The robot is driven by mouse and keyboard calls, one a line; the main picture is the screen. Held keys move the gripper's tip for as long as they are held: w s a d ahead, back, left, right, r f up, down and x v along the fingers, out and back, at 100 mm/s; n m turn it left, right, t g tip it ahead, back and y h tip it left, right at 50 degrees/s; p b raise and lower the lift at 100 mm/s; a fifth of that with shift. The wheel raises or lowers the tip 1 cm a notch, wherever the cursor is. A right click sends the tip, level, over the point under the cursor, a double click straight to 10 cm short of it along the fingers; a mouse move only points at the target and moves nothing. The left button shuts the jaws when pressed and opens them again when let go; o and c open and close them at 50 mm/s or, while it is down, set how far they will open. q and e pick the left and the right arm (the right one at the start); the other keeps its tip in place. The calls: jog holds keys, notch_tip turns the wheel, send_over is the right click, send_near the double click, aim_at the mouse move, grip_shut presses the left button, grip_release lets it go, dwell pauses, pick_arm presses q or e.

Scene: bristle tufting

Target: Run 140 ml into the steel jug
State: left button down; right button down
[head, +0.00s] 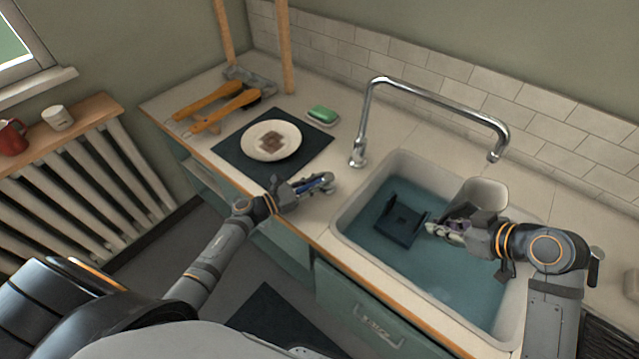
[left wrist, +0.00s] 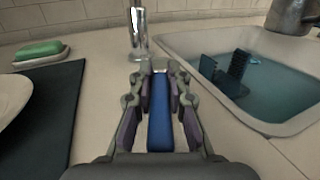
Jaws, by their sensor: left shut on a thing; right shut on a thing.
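The steel jug (head: 487,192) is over the far side of the sink, its mouth just below the tap's spout; no stream of water shows. My right gripper (head: 440,228) is shut beside the jug's near side and seems to hold it; the grip itself is hidden. The jug also shows at the top right of the left wrist view (left wrist: 289,14). The tap (head: 376,95) arches over the sink. My left gripper (head: 318,186) is shut on a blue bar-shaped thing (left wrist: 160,115) above the counter, left of the sink.
The sink (head: 343,222) holds bluish water and a dark angular rack (head: 401,226). A white plate (head: 262,153) with a brown piece sits on a dark mat (head: 228,150). A green soap (head: 322,114) and wooden-handled brushes (head: 210,100) lie behind.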

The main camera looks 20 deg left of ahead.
pick_arm(q)
jog(key=shift+w+a+m+g+h, duration=0.1)
jog(key=shift+m+g+h, duration=0.2)
jog(key=c, duration=1.3)
grip_release()
jog(key=v, duration=1.2)
